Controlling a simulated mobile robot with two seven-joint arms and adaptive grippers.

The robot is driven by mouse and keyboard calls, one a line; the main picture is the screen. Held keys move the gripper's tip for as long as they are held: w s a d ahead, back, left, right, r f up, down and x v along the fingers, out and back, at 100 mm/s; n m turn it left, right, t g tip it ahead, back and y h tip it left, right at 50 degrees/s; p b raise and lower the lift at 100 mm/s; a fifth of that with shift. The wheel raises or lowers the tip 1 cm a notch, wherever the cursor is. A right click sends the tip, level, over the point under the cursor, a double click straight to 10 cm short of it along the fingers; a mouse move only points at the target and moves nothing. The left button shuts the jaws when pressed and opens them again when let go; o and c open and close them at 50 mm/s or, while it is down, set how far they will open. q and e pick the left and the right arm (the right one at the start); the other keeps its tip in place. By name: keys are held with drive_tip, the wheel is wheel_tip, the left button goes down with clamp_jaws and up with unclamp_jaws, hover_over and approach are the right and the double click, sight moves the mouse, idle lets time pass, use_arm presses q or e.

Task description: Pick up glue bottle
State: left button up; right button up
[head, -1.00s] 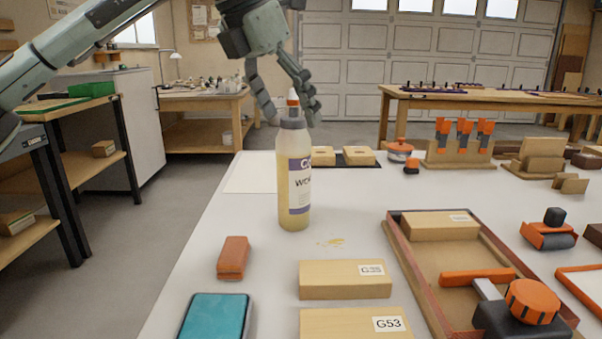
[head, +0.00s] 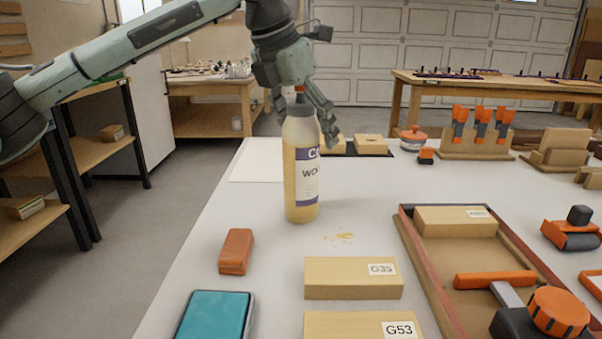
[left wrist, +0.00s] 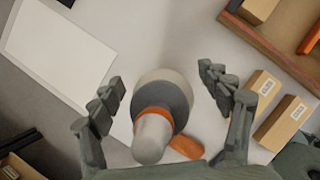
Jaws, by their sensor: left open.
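The glue bottle (head: 301,175) stands upright on the white bench top, with yellowish glue, a printed label and a grey cap with an orange ring. My left gripper (head: 304,115) is above and around the top of the bottle in the head view, fingers pointing down. In the left wrist view the bottle (left wrist: 162,105) is seen from above, its nozzle toward the camera. The open fingers of my left gripper (left wrist: 165,95) are on either side of it, with gaps visible between them and the bottle. My right gripper is not in view.
An orange-brown block (head: 236,251), a teal-topped case (head: 214,316) and wooden blocks (head: 353,278) lie in front of the bottle. A wooden tray (head: 406,232) with tools is to the right. A white sheet (head: 257,163) lies behind left; that area is clear.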

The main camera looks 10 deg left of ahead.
use_arm(q)
drive_tip(key=shift+c, duration=0.3)
clamp_jaws()
drive_tip(key=shift+r, duration=0.15)
drive_tip(key=shift+r, duration=0.15)
